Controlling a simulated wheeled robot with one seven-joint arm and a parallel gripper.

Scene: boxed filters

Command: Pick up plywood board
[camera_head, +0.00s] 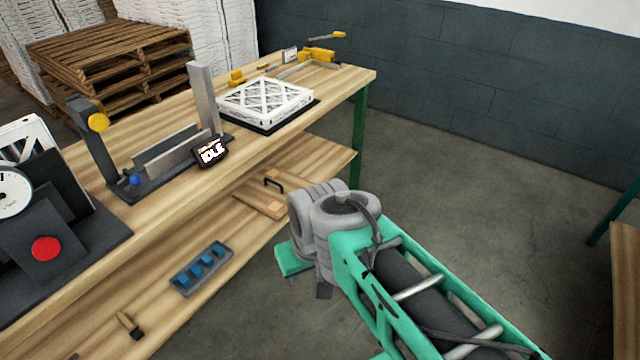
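A light wooden board (256,196), which looks like the plywood board, lies on the workbench's lower shelf (222,225). A black handle (273,183) shows at its far side. My gripper (323,291) hangs past the shelf's front edge, to the right of the board in the picture and apart from it. My grey wrist and green arm hide most of the gripper.
The wooden benchtop (345,78) overhangs the shelf. It carries a white pleated filter (265,100), a metal fixture (165,160) and a gauge stand (45,245). A blue-grey tray (201,268) and a brush (130,325) lie on the shelf. The floor (450,190) to the right is clear.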

